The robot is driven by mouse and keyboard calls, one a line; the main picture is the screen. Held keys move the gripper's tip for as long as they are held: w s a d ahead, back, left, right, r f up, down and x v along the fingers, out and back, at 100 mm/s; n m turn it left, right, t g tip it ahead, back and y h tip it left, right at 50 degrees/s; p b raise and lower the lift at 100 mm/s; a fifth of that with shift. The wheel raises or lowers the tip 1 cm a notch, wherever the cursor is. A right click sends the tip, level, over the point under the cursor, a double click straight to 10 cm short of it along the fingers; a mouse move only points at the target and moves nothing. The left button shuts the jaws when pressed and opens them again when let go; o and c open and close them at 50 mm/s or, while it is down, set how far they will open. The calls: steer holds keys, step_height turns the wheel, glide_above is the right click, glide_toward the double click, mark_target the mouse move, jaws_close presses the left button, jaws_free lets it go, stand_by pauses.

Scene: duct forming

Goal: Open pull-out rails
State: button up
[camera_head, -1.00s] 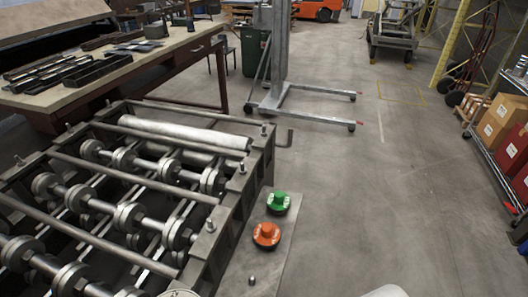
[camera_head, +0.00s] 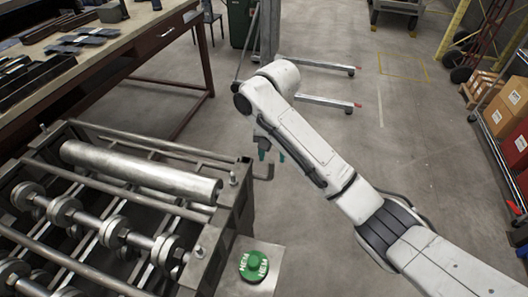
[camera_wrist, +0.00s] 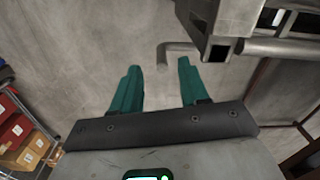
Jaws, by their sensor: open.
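The roll-forming machine (camera_head: 239,215) stands at the left in the head view, with metal rails (camera_head: 150,146) along its far end. A bent metal rod end (camera_head: 266,171), like a handle, sticks out at its far right corner. In the wrist view this hooked rod (camera_wrist: 178,47) shows beyond my fingertips, and its bent tip lies between them in the picture. Contact with the rod is not visible.
A green button (camera_head: 253,265) sits on a plate beside the machine. A workbench (camera_head: 105,50) with metal parts is at the upper left. A lifter's legs (camera_head: 325,101) lie on the floor behind my arm. A cart with boxes (camera_head: 508,105) stands right. Floor between is clear.

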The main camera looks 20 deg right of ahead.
steer(key=shift+w+d+r, duration=0.3)
steer(key=shift+w+d, duration=0.05)
steer(key=shift+w, duration=0.25)
steer(key=shift+w+f+b, duration=0.1)
steer(key=shift+f+b, duration=0.1)
steer(key=shift+b, duration=0.1)
steer(key=b, duration=0.4)
glide_above(272, 174)
steer(key=w, duration=0.1)
step_height(272, 174, down, 5)
steer(key=shift+f, duration=0.1)
steer(key=shift+f+p, duration=0.5)
steer(key=shift+f, duration=1.95)
steer(key=shift+s, duration=0.1)
jaws_close()
steer(key=shift+d, duration=0.1)
